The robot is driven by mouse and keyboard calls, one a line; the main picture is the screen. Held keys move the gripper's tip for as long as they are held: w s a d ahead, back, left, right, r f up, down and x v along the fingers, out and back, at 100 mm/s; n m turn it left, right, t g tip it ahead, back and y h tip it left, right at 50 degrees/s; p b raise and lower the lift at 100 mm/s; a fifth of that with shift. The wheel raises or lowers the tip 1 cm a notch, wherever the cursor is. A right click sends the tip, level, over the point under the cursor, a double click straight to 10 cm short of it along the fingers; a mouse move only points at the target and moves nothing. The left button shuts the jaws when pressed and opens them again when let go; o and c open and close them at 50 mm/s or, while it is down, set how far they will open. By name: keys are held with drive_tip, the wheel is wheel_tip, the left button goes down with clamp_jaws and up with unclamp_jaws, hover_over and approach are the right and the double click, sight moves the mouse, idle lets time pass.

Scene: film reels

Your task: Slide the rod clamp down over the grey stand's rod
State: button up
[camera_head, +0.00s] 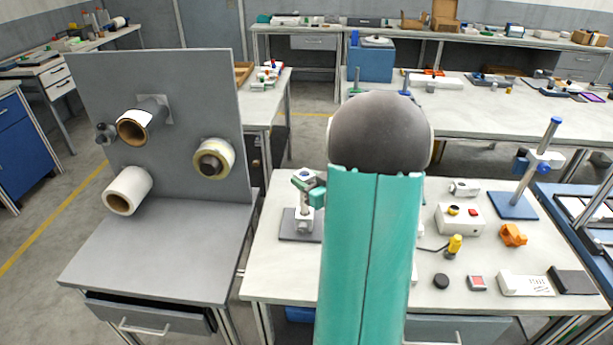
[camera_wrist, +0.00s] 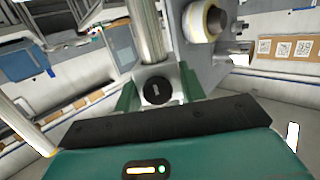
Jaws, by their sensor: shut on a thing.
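The grey stand (camera_head: 288,237) has a dark flat base on the white bench, left of my arm in the head view. Its upper part is crowded by my gripper (camera_head: 317,196) and the pale clamp. In the wrist view, my gripper (camera_wrist: 158,86) is shut on the rod clamp (camera_wrist: 183,88), a grey body with a round black knob between the green fingers. A shiny metal rod (camera_wrist: 148,32) rises behind the clamp to the top edge. I cannot tell whether the clamp is around the rod or just in front. My arm hides part of the bench.
A grey panel (camera_head: 190,75) with film reels on spindles stands to the left; one reel (camera_wrist: 206,22) is close in the wrist view. A blue stand (camera_head: 513,206) with a rod is at the right. A control box (camera_head: 459,220) and small parts lie right of my arm.

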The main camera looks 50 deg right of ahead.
sight(307, 209)
drive_tip(key=shift+f, duration=0.45)
drive_tip(key=shift+f, duration=2.5)
drive_tip(key=shift+f, duration=0.15)
drive_tip(key=shift+f, duration=2.35)
drive_tip(key=o, duration=1.2)
drive_tip(key=shift+c, duration=0.2)
drive_tip(key=shift+s, duration=0.15)
